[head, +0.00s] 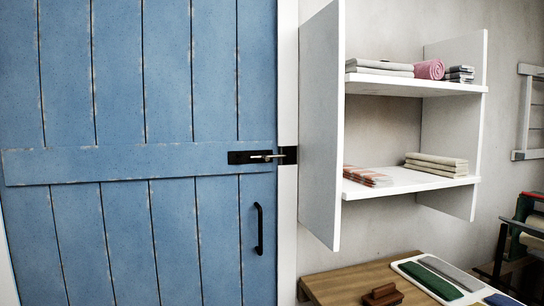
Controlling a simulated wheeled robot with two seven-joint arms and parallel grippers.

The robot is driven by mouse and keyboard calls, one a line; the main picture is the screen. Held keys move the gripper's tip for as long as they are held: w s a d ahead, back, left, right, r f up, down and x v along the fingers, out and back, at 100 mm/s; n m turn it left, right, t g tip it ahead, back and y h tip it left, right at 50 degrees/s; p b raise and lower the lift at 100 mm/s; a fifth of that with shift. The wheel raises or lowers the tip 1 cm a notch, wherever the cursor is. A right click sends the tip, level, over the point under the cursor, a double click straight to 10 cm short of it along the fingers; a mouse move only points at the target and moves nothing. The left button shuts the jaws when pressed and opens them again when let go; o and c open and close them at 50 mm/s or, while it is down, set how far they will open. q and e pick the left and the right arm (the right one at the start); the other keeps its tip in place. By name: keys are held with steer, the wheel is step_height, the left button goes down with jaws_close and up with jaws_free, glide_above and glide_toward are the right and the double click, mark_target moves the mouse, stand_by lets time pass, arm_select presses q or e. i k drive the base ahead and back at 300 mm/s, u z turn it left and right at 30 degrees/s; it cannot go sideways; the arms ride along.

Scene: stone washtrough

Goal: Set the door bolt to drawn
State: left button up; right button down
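The blue plank door (120,90) fills the left half of the head view. The door bolt (262,156) sits on the door's cross rail near its right edge, with a black backplate and a pale metal rod. The rod lies level and its right end reaches to about the black keeper (289,155) on the white frame; I cannot tell for sure whether it enters it. A black pull handle (259,229) is below the bolt. Neither of my grippers is in view.
A white shelf unit (320,120) with folded cloths stands just right of the door frame and juts outward. Below it is a wooden top (345,284) with a brown block (382,295) and a white tray (408,268). The space before the door looks clear.

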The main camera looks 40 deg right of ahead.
mark_target(265, 158)
steer(key=i, duration=0.95)
steer(key=z, duration=1.5)
